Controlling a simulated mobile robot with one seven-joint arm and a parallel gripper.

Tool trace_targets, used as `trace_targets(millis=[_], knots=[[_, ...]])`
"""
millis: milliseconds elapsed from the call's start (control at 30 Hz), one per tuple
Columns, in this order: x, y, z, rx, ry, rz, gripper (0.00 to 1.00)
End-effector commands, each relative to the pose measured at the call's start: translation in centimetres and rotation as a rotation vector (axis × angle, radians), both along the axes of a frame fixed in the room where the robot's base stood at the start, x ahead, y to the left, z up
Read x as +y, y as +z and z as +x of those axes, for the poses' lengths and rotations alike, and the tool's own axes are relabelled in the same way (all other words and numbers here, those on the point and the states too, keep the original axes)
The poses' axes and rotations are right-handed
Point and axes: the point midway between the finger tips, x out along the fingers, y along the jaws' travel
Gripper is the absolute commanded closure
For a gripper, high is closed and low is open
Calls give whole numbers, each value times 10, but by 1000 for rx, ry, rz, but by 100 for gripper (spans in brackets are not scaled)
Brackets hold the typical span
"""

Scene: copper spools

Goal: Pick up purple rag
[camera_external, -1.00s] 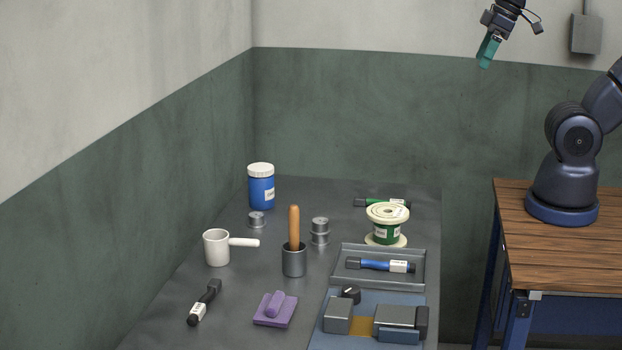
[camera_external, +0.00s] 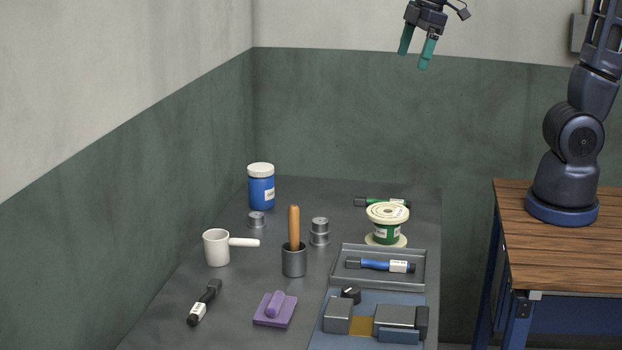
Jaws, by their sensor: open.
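The purple rag (camera_external: 275,311) lies on the dark grey table near its front, left of the blue fixture. It looks like a flat folded piece with a rolled part on top. My gripper (camera_external: 414,60) is high above the table at the top of the view, up and to the right of the rag and far from it. Its two teal fingers point down, apart, with nothing between them.
A metal cup with a wooden-handled tool (camera_external: 294,258) stands behind the rag. The blue fixture (camera_external: 376,321), grey tray (camera_external: 424,270) and green spool (camera_external: 386,232) are at right.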

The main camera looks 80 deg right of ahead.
Motion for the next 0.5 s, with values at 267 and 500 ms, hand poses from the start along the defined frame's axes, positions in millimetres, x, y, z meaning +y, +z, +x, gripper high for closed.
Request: trace_targets(millis=[267,500], knots=[[49,-26,68,47,193,-44,11],[97,-61,119,86,359,-78,11]])
